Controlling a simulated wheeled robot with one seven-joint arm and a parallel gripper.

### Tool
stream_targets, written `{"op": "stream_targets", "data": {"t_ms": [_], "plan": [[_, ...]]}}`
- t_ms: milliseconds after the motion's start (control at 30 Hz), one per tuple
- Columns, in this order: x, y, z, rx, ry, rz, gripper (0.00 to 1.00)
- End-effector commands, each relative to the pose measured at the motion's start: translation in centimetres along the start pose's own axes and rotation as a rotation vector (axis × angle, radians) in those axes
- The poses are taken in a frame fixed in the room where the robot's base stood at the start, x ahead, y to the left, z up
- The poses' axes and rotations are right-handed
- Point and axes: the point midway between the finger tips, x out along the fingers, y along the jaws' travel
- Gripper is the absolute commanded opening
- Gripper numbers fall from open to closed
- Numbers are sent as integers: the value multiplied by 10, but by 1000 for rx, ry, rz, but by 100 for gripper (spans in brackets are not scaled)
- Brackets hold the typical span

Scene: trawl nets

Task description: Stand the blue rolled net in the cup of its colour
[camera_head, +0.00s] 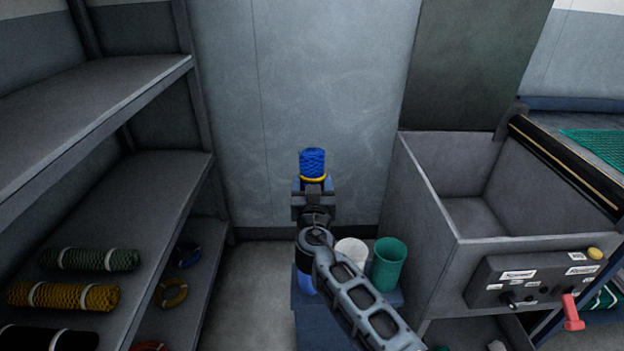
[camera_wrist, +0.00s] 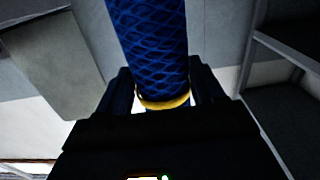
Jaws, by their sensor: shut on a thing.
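The blue rolled net (camera_head: 312,162) stands upright in my gripper (camera_head: 313,186), above the cups. It has a yellow band low down, just at the jaws. In the wrist view the blue net (camera_wrist: 150,45) rises between the two fingers of my gripper (camera_wrist: 162,92), which are shut on it. A blue cup (camera_head: 305,284) shows partly below my arm, mostly hidden by it. A white cup (camera_head: 352,251) and a green cup (camera_head: 388,264) stand to its right. The net is apart from the cups.
At left, a shelf rack (camera_head: 150,165) holds a green rolled net (camera_head: 90,259), a yellow rolled net (camera_head: 64,296) and a black one (camera_head: 48,338). Rope coils lie lower. A grey bin (camera_head: 440,205) with a control box (camera_head: 535,280) stands close at right.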

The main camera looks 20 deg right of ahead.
Motion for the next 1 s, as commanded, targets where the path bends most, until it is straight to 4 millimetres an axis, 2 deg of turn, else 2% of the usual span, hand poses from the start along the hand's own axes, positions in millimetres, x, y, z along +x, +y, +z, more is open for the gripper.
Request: {"op": "stream_targets", "data": {"t_ms": [267,1000], "plan": [[1,-2,3,0,9,-8,15],[1,-2,53,0,8,-6,15]]}}
